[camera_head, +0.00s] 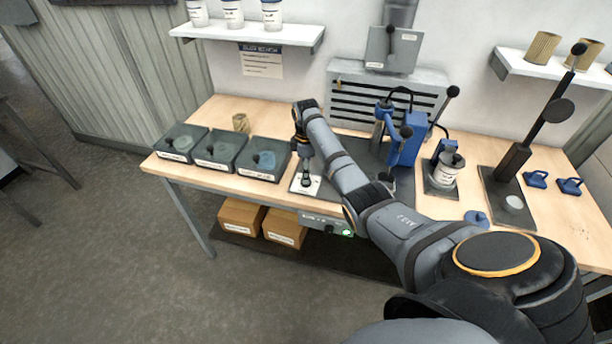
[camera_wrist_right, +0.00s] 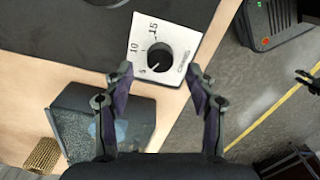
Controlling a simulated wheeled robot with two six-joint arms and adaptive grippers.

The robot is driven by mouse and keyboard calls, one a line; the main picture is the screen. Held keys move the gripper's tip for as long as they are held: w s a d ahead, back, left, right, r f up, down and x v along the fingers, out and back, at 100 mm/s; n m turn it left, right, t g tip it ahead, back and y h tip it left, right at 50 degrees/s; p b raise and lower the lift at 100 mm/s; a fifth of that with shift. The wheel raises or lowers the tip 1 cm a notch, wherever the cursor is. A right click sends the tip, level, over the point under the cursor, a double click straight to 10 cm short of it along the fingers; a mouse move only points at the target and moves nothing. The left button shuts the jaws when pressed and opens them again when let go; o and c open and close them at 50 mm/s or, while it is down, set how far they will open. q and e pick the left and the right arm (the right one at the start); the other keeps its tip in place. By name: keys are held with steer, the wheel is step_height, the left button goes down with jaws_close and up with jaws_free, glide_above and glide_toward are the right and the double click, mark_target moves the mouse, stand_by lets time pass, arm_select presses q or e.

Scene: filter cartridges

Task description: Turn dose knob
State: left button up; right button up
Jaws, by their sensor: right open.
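The dose knob (camera_wrist_right: 160,57) is a round black knob on a white square dial plate (camera_wrist_right: 181,30) marked 5, 10 and 15. A white mark on the knob points toward the 5. In the head view the plate (camera_head: 312,188) lies at the front edge of the workbench. My right gripper (camera_head: 306,180) points down over it. In the right wrist view its two fingers (camera_wrist_right: 160,76) are open, spread to either side of the knob, with nothing between them. Contact cannot be told. A small dark claw shape (camera_wrist_right: 308,80) at the right edge may be my left gripper.
Three dark bins (camera_head: 218,150) stand left of the plate, with a tan filter cartridge (camera_head: 241,123) behind. A blue press (camera_head: 404,140) and a white jar (camera_head: 446,170) stand to the right. A green-lit box (camera_head: 340,230) hangs under the bench edge.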

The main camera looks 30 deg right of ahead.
steer(key=shift+f, duration=1.8)
steer(key=c, duration=1.1)
steer(key=shift+c, duration=0.2)
steer(key=shift+r+m+p, duration=0.2)
steer(key=shift+m+p, duration=0.85)
steer(key=shift+m, duration=0.05)
steer(key=m+p, duration=0.1)
steer(key=m, duration=0.1)
steer(key=shift+m+p, duration=0.3)
steer(key=m+p, duration=0.1)
steer(key=m, duration=0.2)
steer(key=shift+f, duration=0.1)
steer(key=shift+m+p, duration=0.55)
steer(key=shift+m, duration=1.35)
